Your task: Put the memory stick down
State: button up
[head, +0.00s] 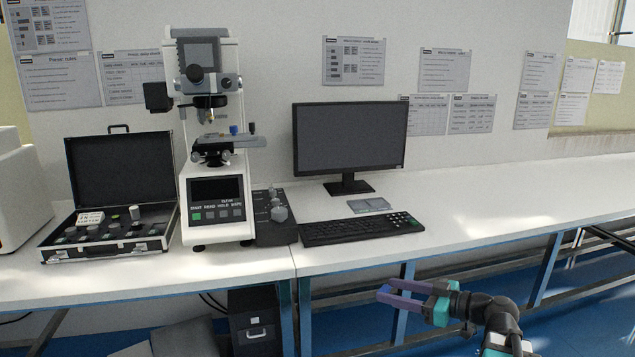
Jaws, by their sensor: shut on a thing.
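My gripper (387,288), with purple fingers, is at the lower right, in front of the bench's front edge and below the keyboard in the picture. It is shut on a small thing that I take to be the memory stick. The white bench top (470,215) lies behind the gripper. A flat grey tray or pad (369,205) lies on it, between the monitor and the keyboard.
A black keyboard (362,229) and a monitor (350,139) stand on the bench. Left of them are a hardness tester (216,206), a black control box (272,216) and an open case (120,165) of small parts. The bench right of the keyboard is clear.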

aim_at(385, 291)
jog(key=a, duration=0.3)
jog(key=shift+s+a+f+n, duration=0.15)
jog(key=shift+s+f+n, duration=0.05)
jog(key=shift+s+n, duration=0.1)
jog(key=shift+s, duration=0.1)
jog(key=shift+r+p, duration=0.3)
jog(key=shift+p, duration=0.7)
jog(key=shift+r+p, duration=0.15)
jog(key=shift+p, duration=0.35)
jog(key=shift+r+p, duration=0.2)
jog(key=shift+p, duration=1.05)
jog(key=p, duration=0.3)
jog(key=shift+r, duration=0.2)
jog(key=p, duration=0.3)
jog(key=shift+s, duration=0.2)
